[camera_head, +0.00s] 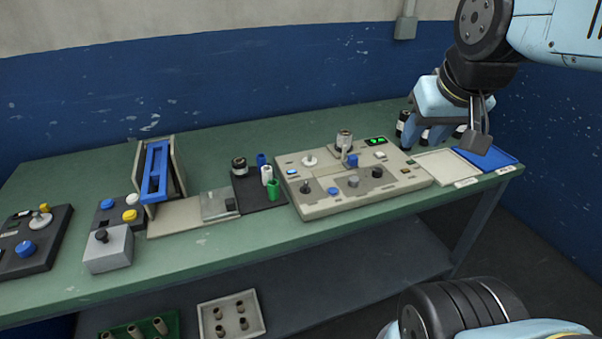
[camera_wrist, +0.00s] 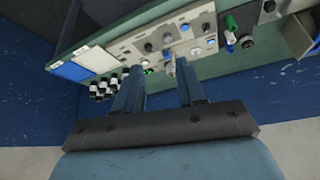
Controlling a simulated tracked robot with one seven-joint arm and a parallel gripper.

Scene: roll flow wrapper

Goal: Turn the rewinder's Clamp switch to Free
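The beige control panel (camera_head: 335,209), which looks like the rewinder, lies on the green table right of centre. It carries black, blue, grey and white knobs, a roll-like cylinder (camera_head: 344,139) at the back and a green display (camera_head: 376,141). A black knob (camera_head: 305,187) is at its front left and another black knob (camera_head: 377,172) at its right. The labels are too small to read, so I cannot tell which is the Clamp switch. My gripper (camera_head: 480,122) is above the table's right end, apart from the panel. In the wrist view my gripper (camera_wrist: 160,88) is open and empty.
A white tray (camera_head: 446,168) and a blue tray (camera_head: 487,158) lie right of the panel, with several dark bottles (camera_head: 403,123) behind. A black mat with small cylinders (camera_head: 266,175) is to its left. Farther left stand a blue frame (camera_head: 154,172) and a grey box (camera_head: 108,249).

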